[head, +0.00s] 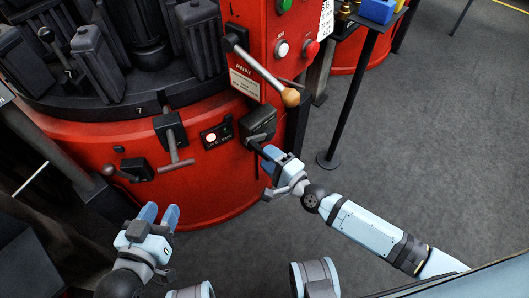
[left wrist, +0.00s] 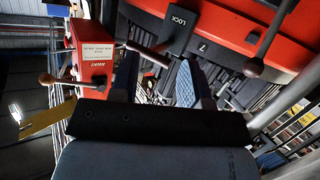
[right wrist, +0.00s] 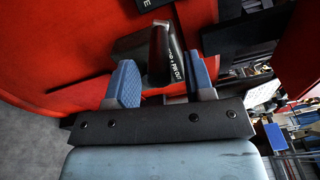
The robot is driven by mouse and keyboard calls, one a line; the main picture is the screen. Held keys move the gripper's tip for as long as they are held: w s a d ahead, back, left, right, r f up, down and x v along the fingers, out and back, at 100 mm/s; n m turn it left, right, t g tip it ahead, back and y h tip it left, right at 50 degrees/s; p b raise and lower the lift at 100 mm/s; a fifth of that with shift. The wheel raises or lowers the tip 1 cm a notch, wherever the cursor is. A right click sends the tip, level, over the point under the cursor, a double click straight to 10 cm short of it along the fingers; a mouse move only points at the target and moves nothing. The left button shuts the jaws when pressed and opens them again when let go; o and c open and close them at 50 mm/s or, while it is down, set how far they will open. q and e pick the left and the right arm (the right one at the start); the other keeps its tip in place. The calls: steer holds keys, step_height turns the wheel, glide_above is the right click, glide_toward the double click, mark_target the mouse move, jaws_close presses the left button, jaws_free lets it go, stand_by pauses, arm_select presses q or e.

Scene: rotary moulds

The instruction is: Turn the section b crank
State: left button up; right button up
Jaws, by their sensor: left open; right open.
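A black housing with a short dark handle (head: 260,125) sits low on the red machine's front; I cannot read a section b label. My right gripper (head: 268,155) is open right beside that handle. In the right wrist view, a black tapered part with white lettering ending "FWD OUT" (right wrist: 165,62) stands between the spread fingers of the right gripper (right wrist: 165,85); I cannot tell whether they touch it. My left gripper (head: 158,215) is open and empty, in front of the machine's lower left. It also shows open in the left wrist view (left wrist: 158,80).
A T-handle (head: 175,145) and a small knobbed crank (head: 125,172) stick out of the red base to the left. A long lever with a wooden knob (head: 265,72) projects above the right gripper. A thin post stand (head: 345,100) is at the right; the grey floor (head: 440,150) is clear.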

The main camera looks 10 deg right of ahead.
arm_select(q)
steer(key=shift+s+a+f+g+y+p, duration=0.2)
steer(key=shift+s+a+f+g, duration=0.1)
steer(key=shift+f, duration=0.3)
steer(key=shift+s+a+f+g+y+p, duration=0.15)
steer(key=shift+a+f+g+p, duration=0.1)
steer(key=shift+f, duration=0.3)
arm_select(e)
steer(key=v, duration=1.1)
steer(key=shift+s, duration=0.2)
arm_select(q)
steer(key=shift+s, duration=0.1)
arm_select(e)
steer(key=shift+d, duration=0.1)
arm_select(q)
steer(key=shift+d, duration=0.15)
